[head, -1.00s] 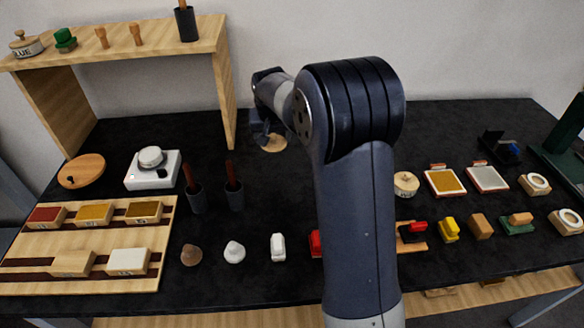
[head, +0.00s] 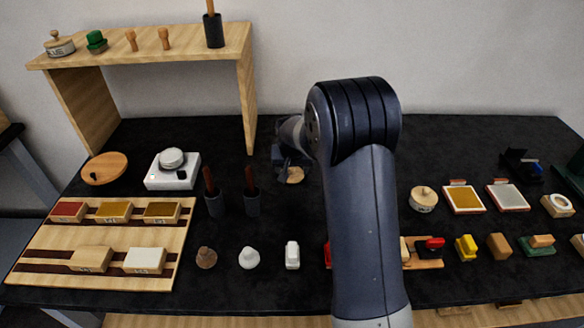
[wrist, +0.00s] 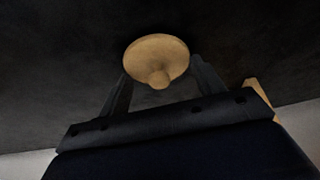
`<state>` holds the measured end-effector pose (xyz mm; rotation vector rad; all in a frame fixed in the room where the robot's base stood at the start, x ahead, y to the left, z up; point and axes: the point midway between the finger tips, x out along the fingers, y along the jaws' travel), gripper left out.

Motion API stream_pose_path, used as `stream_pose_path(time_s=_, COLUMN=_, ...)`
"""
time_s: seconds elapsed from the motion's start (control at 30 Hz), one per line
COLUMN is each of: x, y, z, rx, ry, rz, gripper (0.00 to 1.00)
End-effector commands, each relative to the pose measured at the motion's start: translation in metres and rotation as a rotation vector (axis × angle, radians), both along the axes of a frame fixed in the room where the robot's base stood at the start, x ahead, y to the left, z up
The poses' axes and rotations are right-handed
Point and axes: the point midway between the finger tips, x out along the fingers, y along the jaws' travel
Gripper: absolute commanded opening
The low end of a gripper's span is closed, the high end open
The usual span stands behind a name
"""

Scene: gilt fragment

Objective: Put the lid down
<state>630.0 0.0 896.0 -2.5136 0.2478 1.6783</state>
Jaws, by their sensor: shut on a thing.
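The lid (wrist: 155,52) is a round, pale wooden disc with a small knob, seen in the wrist view between the two fingers of my gripper (wrist: 158,76). The fingers are shut on its knob. In the head view the lid (head: 295,175) shows partly just below and right of my gripper (head: 284,170), over the back middle of the black table (head: 320,225). My arm hides part of the gripper. I cannot tell whether the lid touches the table top.
Left of the lid stand a wooden shelf (head: 249,105), two dark cups with brushes (head: 252,203) and a white device (head: 172,178). A small knobbed pot (head: 423,200) and two framed pads (head: 464,198) sit to the right. The table around the lid looks clear.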

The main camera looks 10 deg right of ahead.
Motion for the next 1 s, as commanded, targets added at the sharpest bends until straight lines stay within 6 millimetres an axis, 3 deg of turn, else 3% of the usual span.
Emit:
stream_pose_path(time_s=0.03, x=0.0, y=0.0, z=-0.004, rx=0.0, ry=0.0, rz=0.0, gripper=0.42)
stream_pose_path(time_s=0.07, x=0.0, y=0.0, z=-0.002, rx=0.0, ry=0.0, rz=0.0, gripper=0.66)
stream_pose_path(time_s=0.3, x=0.0, y=0.0, z=-0.001, rx=0.0, ry=0.0, rz=0.0, gripper=0.86)
stream_pose_path(time_s=0.67, x=0.0, y=0.0, z=0.005, rx=0.0, ry=-0.001, rz=0.0, gripper=0.86)
stream_pose_path(time_s=1.0, x=-0.023, y=0.005, z=0.06, rx=0.0, ry=-0.005, rz=0.0, gripper=0.86)
